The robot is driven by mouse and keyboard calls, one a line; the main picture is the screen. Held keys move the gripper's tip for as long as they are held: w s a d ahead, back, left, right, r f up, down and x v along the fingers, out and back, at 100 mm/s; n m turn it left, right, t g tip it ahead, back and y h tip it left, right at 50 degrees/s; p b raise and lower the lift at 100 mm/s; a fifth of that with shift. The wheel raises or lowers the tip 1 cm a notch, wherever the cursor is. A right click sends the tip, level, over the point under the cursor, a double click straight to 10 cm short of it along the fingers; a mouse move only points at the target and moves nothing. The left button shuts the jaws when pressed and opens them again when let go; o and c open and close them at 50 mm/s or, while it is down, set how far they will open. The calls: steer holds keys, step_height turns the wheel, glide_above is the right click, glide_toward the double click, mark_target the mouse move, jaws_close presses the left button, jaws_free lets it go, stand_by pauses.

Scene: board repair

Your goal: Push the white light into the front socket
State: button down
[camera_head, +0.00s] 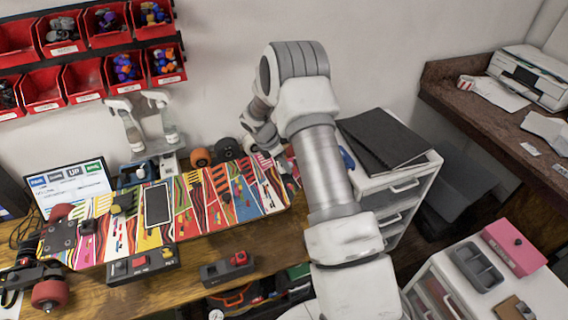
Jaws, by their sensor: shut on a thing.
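The long colourful board (200,205) lies across the wooden bench, with a phone-like device (158,205) on top. My gripper (290,182) is at the board's right end, low over it and partly hidden by my own arm. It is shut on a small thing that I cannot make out. I cannot pick out the white light for certain. The front socket is also too small or hidden to tell, and so is any contact between the held thing and the board.
Red bins (110,75) hang on the wall. A black box with a red part (227,268) and another control box (142,265) sit at the bench's front. A red wheel (50,294) is at the left. A white drawer unit (405,190) stands right of my arm.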

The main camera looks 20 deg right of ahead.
steer(key=shift+c, duration=2.3)
jaws_free()
steer(key=shift+o, duration=0.3)
steer(key=shift+o, duration=1.1)
steer(key=shift+r, duration=0.1)
steer(key=shift+r+p, duration=1)
steer(key=shift+r, duration=0.4)
steer(key=shift+r, duration=0.1)
steer(key=shift+r+p, duration=1.9)
steer(key=shift+r, duration=1)
